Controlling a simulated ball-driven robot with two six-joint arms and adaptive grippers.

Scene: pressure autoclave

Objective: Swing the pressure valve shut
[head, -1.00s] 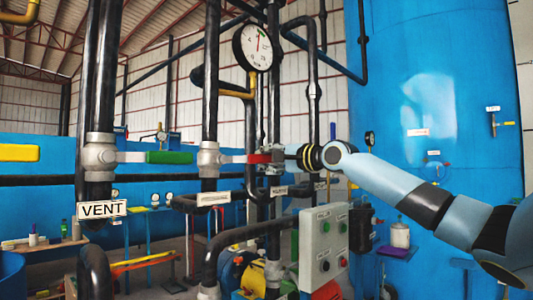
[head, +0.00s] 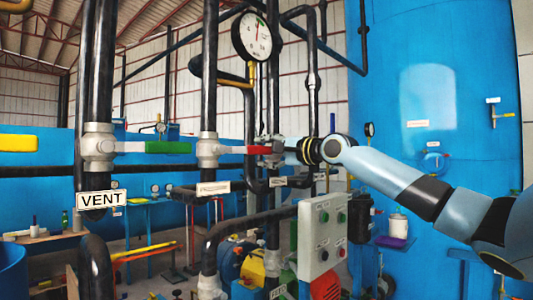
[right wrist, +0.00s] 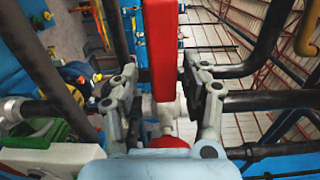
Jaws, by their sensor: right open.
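A valve with a red lever handle (head: 246,150) sits on the middle black pipe, its grey-white body (head: 208,149) at the handle's left end. I cannot read the label (head: 214,188) below it. The handle points right, across the pipe. My right gripper (head: 276,149) is at the handle's right end. In the right wrist view the red handle (right wrist: 160,45) lies between the fingers of my open right gripper (right wrist: 160,82), with a gap on each side. My left gripper is not in view.
A green-handled valve (head: 168,147) stands left, over the VENT sign (head: 101,199). A yellow handle (head: 18,143) is at the far left. A round gauge (head: 257,36) hangs above the right gripper. A grey button box (head: 322,235) is below. Black pipes stand close around the gripper.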

